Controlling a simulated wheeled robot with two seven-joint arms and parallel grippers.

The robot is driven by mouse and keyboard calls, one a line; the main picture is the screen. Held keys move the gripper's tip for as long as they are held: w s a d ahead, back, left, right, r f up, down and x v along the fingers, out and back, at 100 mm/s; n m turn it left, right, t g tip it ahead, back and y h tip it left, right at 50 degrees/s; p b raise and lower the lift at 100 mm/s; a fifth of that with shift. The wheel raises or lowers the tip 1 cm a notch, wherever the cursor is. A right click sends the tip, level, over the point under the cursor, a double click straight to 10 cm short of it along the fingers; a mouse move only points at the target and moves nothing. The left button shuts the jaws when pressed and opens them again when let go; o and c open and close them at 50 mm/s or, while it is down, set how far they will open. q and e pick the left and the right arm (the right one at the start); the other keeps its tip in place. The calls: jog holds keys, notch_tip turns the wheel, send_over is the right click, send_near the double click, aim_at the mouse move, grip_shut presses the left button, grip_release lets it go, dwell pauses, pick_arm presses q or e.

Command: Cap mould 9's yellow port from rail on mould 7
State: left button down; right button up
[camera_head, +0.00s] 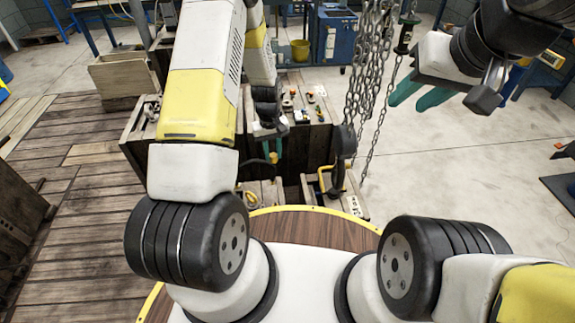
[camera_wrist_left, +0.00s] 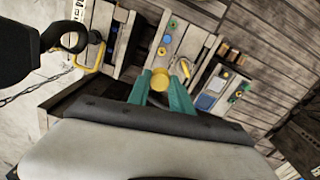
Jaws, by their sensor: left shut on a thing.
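My left gripper (camera_head: 272,152) points down beyond my base, shut on a yellow cap (camera_wrist_left: 160,79). In the left wrist view the cap sits between the teal fingertips, above the moulds. Below it is a wooden mould (camera_wrist_left: 189,47) with blue and green round pieces on its top and a yellowish ring-like piece close to the cap. Another mould with small parts (camera_head: 310,105) stands behind the gripper in the head view. I cannot read which mould is 7 or 9. My right gripper (camera_head: 418,96) is open and empty, raised at the upper right, its teal fingers apart.
Chains (camera_head: 370,75) with a dark hook (camera_head: 343,145) hang just right of my left gripper. A yellow handle (camera_head: 330,181) stands on a mould at the right. A blue cabinet (camera_head: 336,38) is at the back. Open concrete floor (camera_head: 465,160) lies to the right.

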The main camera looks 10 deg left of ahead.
pick_arm(q)
notch_tip(320, 180, down, 10)
jog(key=w+n, duration=0.1)
jog(key=n, duration=0.6)
send_over(275, 204)
notch_tip(275, 204, down, 12)
jog(key=shift+d+r, duration=0.1)
jog(key=shift+r, duration=0.15)
jog(key=shift+f, duration=2.5)
jog(key=shift+f, duration=1.05)
jog(key=c, duration=1.1)
grip_release()
